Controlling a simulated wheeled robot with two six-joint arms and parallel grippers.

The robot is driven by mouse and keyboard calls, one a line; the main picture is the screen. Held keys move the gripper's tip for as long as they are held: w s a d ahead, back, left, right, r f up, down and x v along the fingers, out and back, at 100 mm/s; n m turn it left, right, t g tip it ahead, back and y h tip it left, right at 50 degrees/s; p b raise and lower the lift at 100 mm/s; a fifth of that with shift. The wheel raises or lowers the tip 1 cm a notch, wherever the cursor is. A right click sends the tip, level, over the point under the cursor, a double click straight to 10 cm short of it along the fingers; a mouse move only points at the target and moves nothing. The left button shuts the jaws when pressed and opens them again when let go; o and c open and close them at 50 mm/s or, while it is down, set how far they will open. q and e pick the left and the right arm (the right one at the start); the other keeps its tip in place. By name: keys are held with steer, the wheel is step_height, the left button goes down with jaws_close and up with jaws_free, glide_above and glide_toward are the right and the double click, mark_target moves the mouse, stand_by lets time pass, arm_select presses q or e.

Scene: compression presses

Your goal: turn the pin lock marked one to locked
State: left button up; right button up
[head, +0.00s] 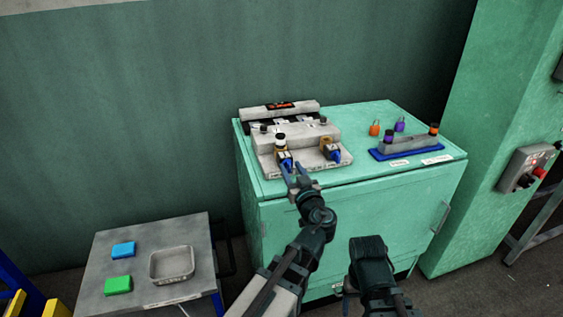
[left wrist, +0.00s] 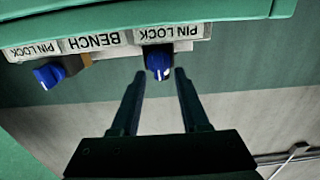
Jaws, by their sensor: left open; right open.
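A grey press fixture (head: 300,135) stands on the green cabinet with two blue pin lock knobs on its front. The left blue knob (head: 284,161) is just ahead of my left gripper (head: 292,178). In the left wrist view a blue knob (left wrist: 158,62) sits just beyond and between the open fingertips (left wrist: 158,72), apart from them, with its white mark near upright. The other blue knob (head: 332,153) also shows in the left wrist view (left wrist: 48,75), turned aslant. Upside-down PIN LOCK labels show; I cannot read their numbers. My right gripper (head: 368,248) is low before the cabinet, away from the fixture.
A blue tray (head: 385,154) with a grey block and purple and orange pieces lies to the right on the cabinet top (head: 360,115). A side table (head: 130,245) holds a blue block (head: 123,250), a green block (head: 118,285) and a grey dish (head: 172,279).

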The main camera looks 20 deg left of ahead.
arm_select(q)
steer(key=shift+w+a, duration=0.3)
steer(key=shift+w, duration=0.2)
jaws_close()
arm_select(e)
steer(key=shift+w+a, duration=0.2)
steer(key=shift+a, duration=0.15)
arm_select(q)
steer(key=m, duration=0.5)
steer(key=shift+w+d+f, duration=0.1)
steer(key=shift+w+d, duration=0.05)
steer(key=shift+d, duration=0.1)
steer(key=m, duration=0.4)
steer(key=shift+w+d+f, duration=0.1)
steer(key=shift+d+f, duration=0.05)
steer(key=m, duration=0.2)
steer(key=m+b, duration=0.1)
steer(key=m, duration=0.1)
steer(key=shift+d+f+m, duration=0.1)
steer(key=shift+f+m, duration=0.1)
steer(key=shift+m, duration=0.2)
steer(key=shift+f+m, duration=0.2)
steer(key=shift+m, duration=1.7)
arm_select(e)
steer(key=shift+f, duration=0.6)
arm_select(q)
steer(key=shift+m, duration=0.3)
